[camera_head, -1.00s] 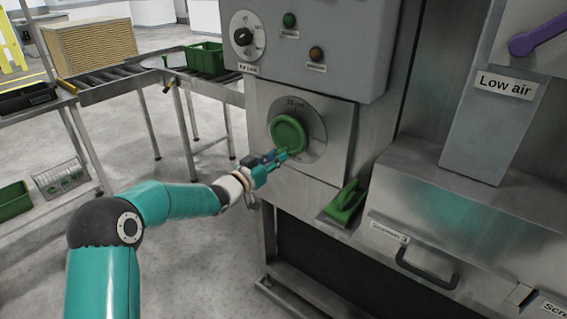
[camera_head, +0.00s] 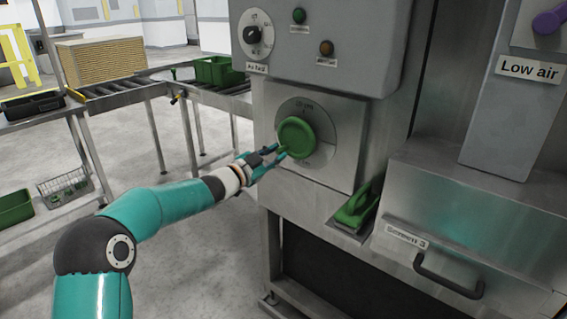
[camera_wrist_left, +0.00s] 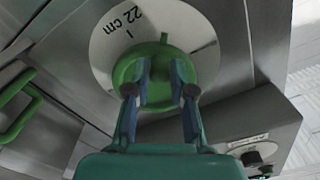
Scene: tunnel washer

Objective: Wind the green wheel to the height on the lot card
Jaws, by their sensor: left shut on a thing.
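The green wheel (camera_head: 297,138) sits on a round pale dial plate (camera_head: 325,150) on the machine's steel front. In the left wrist view the green wheel (camera_wrist_left: 135,68) fills the middle, and the dial (camera_wrist_left: 105,50) beside it reads "22 cm" with a short tick mark. A green pointer (camera_wrist_left: 163,38) sticks out from the wheel's rim. My left gripper (camera_head: 282,151) is at the wheel's lower left; its two fingers (camera_wrist_left: 162,82) are shut on part of the wheel, with the exact contact partly hidden. My right gripper is not in view. I see no lot card.
A green-handled tray-like piece (camera_head: 360,205) juts out below right of the wheel. A grey control box (camera_head: 325,55) hangs above it. A roller conveyor (camera_head: 120,95) with a green crate (camera_head: 217,71) stands behind left.

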